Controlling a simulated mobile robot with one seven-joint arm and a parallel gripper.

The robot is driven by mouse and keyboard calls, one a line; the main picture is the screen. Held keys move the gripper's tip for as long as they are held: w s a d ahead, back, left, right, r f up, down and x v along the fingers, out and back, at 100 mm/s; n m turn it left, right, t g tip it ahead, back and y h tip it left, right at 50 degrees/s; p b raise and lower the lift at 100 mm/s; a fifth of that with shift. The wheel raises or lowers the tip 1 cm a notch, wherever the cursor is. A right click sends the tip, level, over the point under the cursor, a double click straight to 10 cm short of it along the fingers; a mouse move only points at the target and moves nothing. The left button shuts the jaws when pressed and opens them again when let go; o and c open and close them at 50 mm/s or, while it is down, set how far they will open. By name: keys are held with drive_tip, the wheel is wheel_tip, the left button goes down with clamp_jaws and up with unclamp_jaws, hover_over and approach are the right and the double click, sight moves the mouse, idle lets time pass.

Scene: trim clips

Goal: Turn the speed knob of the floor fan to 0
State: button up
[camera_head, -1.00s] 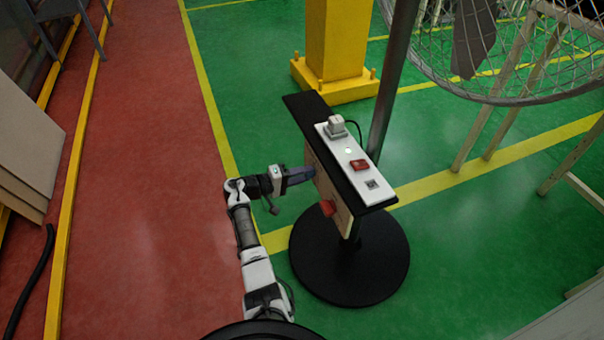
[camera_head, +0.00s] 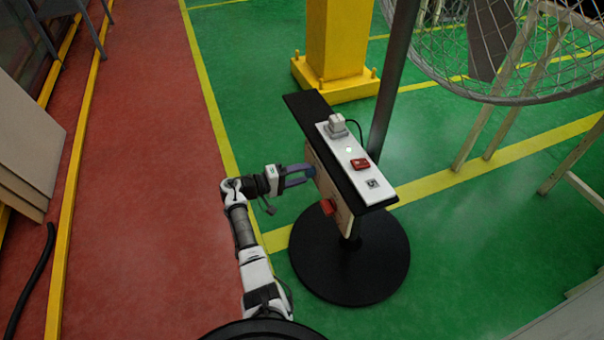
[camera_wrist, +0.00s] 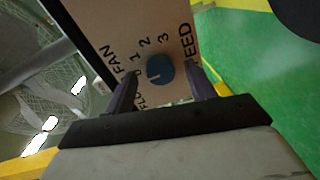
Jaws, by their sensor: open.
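The blue speed knob (camera_wrist: 160,70) sits on the tan panel (camera_wrist: 120,25) with the numbers 0 to 3 around it. A pale mark on the knob points left, toward the 0. My gripper (camera_wrist: 162,73) is open, with one finger on each side of the knob and gaps visible between. In the head view the knob (camera_head: 311,171) shows on the panel's left side, with my gripper (camera_head: 309,174) at it. The floor fan (camera_head: 490,45) stands at the upper right, partly cut off.
A red control (camera_head: 327,207) sticks out of the same panel near the knob. Above it, a black shelf (camera_head: 300,105) carries a white strip with a plug and a red switch (camera_head: 360,164). A round black base (camera_head: 350,285) stands below. A yellow post (camera_head: 335,45) is behind.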

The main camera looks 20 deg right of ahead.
drive_tip(key=a+r, duration=0.1)
drive_tip(key=a, duration=1.1)
drive_tip(key=shift+s+a, duration=0.3)
drive_tip(key=shift+a, duration=0.1)
